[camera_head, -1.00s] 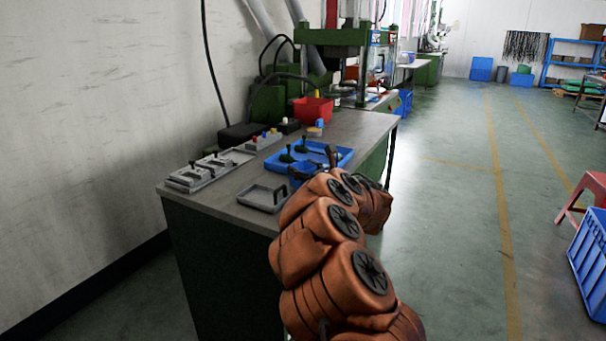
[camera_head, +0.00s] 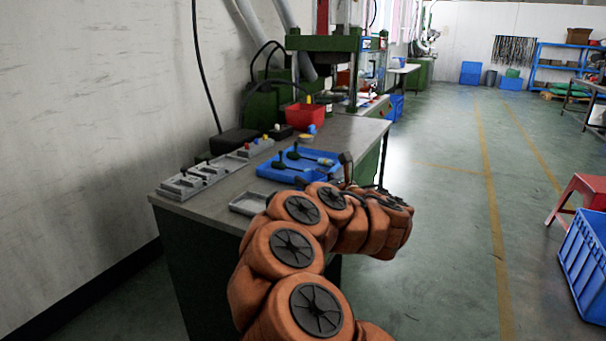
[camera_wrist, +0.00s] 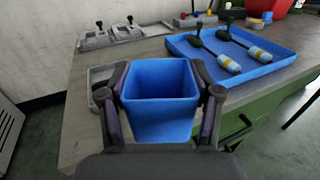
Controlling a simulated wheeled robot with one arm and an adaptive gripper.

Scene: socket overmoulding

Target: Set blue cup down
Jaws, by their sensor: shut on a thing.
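In the wrist view, the blue cup (camera_wrist: 160,112) is a square, open-topped container that looks empty. My gripper (camera_wrist: 160,78) is shut on it, with one dark finger against each side. The cup is upright and seen over the near edge of the grey table (camera_wrist: 72,130). I cannot tell whether its base touches anything. In the head view, my orange arm reaches over the table's right front corner, and I cannot make out the cup behind it.
A blue tray (camera_wrist: 285,68) with two green-handled tools lies to the right of the cup. A grey open tray (camera_head: 240,206) lies near the table's front edge. Grey fixtures (camera_head: 180,187) line the wall side. A red bin (camera_head: 304,116) stands farther back by the press.

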